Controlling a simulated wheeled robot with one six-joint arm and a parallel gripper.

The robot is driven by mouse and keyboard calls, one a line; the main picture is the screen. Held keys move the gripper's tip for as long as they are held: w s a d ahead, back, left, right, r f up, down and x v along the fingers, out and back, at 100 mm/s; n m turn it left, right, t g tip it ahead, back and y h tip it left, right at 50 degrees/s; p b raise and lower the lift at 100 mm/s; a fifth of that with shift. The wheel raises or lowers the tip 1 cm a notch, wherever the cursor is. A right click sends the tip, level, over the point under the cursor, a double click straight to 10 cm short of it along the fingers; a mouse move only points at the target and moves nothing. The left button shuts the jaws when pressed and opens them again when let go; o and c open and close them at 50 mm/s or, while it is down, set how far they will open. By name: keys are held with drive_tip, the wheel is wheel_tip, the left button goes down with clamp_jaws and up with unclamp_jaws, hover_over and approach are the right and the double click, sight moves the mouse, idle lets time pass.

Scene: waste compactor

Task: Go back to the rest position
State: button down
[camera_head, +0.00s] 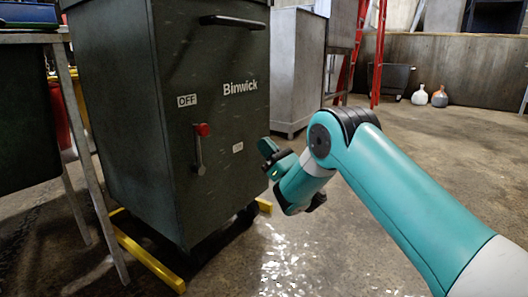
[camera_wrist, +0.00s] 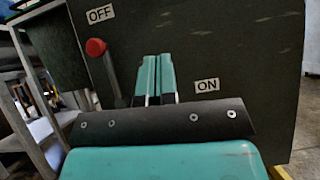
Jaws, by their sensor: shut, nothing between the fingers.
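My arm reaches in from the right in the head view, and my gripper (camera_head: 266,148) is in front of the right part of the dark green Binwick compactor (camera_head: 115,110). In the wrist view my gripper (camera_wrist: 157,62) has its two teal fingers together, with nothing between them. The red-knobbed lever (camera_head: 199,150) on the compactor front points up, its knob just below the OFF label (camera_head: 187,100). In the wrist view the lever (camera_wrist: 106,70) is left of my fingers and the ON label (camera_wrist: 207,85) is right of them. I cannot tell the exact gap to the panel.
A metal table (camera_head: 30,39) stands close on the left. Yellow floor bars (camera_head: 150,262) run along the compactor's base. A grey cabinet (camera_head: 298,70) and a red ladder (camera_head: 378,60) stand behind. The concrete floor (camera_head: 455,160) at the right is mostly clear.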

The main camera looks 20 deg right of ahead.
drive_tip(key=d+r+m+h+p, duration=0.3)
drive_tip(key=r+m+h+p, duration=0.35)
drive_tip(key=m, duration=0.65)
drive_tip(key=d+r+m+h+p, duration=0.3)
drive_tip(key=r+m+h+p, duration=0.1)
drive_tip(key=r+m+h, duration=0.75)
drive_tip(key=s+a+r+m+g+y+p, duration=0.25)
drive_tip(key=s+a+m+g+p, duration=0.35)
drive_tip(key=s, duration=0.9)
drive_tip(key=s+a+r+m+g+y+p, duration=0.1)
drive_tip(key=s+a+r+g+y+p, duration=0.2)
drive_tip(key=s+g, duration=0.8)
drive_tip(key=s+a+r+m+g+y+p, duration=0.3)
drive_tip(key=s+p, duration=0.4)
drive_tip(key=s, duration=1.1)
wheel_tip(320, 180, up, 35)
drive_tip(key=w+h+p, duration=0.1)
drive_tip(key=p, duration=3.4)
drive_tip(key=shift+d+m, duration=0.3)
drive_tip(key=shift+m, duration=0.15)
